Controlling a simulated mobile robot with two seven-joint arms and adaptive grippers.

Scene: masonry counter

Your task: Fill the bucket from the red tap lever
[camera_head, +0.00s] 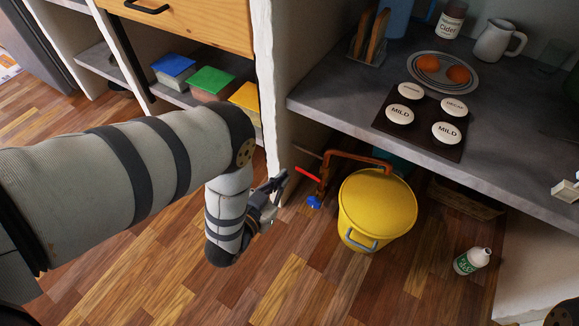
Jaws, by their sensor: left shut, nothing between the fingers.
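The yellow bucket (378,212) stands upright on the wooden floor under the counter, with a grey handle at its front. A copper tap pipe (345,156) arches to the bucket's top. The red tap lever (307,174) points up and left from the pipe, left of the bucket. A blue lever (314,202) sits just below it. My left gripper (281,182) is shut and empty, a little left of the red lever, with a small gap showing between them. Whether water runs and how full the bucket is cannot be told. My right gripper is out of view.
A white wall end (277,90) stands just behind my left gripper. The grey counter (330,97) overhangs the pipe and bucket. The floor in front is clear.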

